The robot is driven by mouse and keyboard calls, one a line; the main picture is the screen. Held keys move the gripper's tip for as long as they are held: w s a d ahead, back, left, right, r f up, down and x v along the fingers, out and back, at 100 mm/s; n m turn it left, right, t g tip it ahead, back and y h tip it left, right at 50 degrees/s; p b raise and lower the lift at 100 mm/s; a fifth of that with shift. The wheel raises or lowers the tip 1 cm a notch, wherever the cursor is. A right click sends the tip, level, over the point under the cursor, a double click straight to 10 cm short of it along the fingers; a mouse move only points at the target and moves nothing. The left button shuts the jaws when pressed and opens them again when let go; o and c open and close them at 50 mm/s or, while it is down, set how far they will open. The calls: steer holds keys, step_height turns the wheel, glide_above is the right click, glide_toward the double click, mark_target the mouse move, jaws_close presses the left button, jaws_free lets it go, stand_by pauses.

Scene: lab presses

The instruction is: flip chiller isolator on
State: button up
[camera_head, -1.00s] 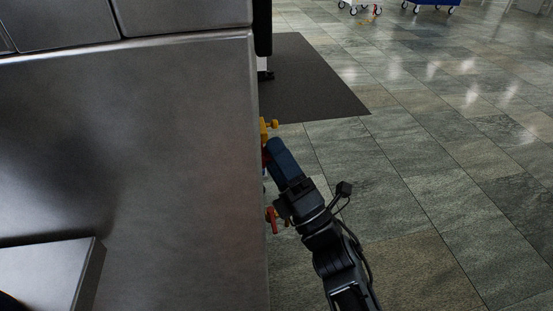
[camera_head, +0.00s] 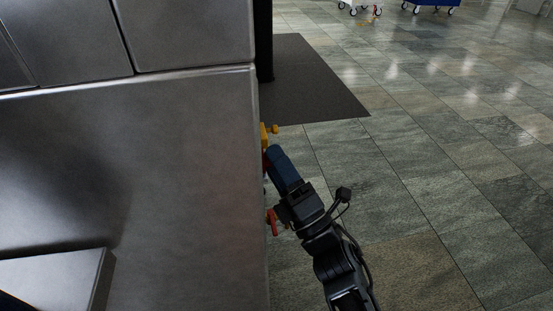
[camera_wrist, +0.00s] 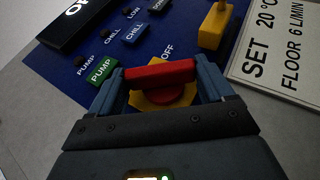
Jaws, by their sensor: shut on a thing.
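The chiller isolator shows in the wrist view as a red handle (camera_wrist: 158,72) on a yellow plate (camera_wrist: 150,104), set on a blue panel (camera_wrist: 124,58). The word OFF is printed just beyond the handle. My gripper (camera_wrist: 161,80) has its two blue fingers on either side of the red handle and is shut on it. The handle lies roughly crosswise in the wrist view. In the head view my gripper (camera_head: 274,156) is at the right side of a metal cabinet (camera_head: 190,170), and the panel face is hidden there.
A yellow knob-like part (camera_wrist: 214,25) stands close to the right finger. Labels for PUMP (camera_wrist: 101,70) and CHILL, with small dark buttons, lie at the left. A white SET sign (camera_wrist: 275,50) is at the right. An orange-red handle (camera_head: 272,221) is below my gripper. Tiled floor is open at right.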

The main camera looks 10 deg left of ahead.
steer(key=r+m+h+p, duration=0.1)
steer(key=p, duration=0.3)
steer(key=shift+d, duration=0.1)
steer(key=h+p, duration=0.1)
steer(key=p, duration=0.3)
steer(key=m+g+h+p, duration=0.1)
steer(key=p, duration=0.3)
steer(key=shift+s+r+m, duration=0.1)
steer(key=shift+r+m, duration=0.1)
steer(key=shift+m, duration=0.1)
steer(key=g+h+p, duration=0.1)
steer(key=p, duration=0.5)
steer(key=shift+m+h, duration=0.4)
steer(key=shift+f+g+p, duration=0.1)
steer(key=shift+g+p, duration=0.3)
steer(key=shift+p, duration=0.55)
steer(key=shift+f+h+p, duration=0.25)
steer(key=shift+h+p, duration=0.15)
steer(key=shift+p, duration=0.45)
steer(key=o, duration=0.9)
steer(key=shift+o, duration=0.2)
steer(key=p+v, duration=0.2)
steer(key=v, duration=0.5)
steer(key=shift+s+d, duration=0.3)
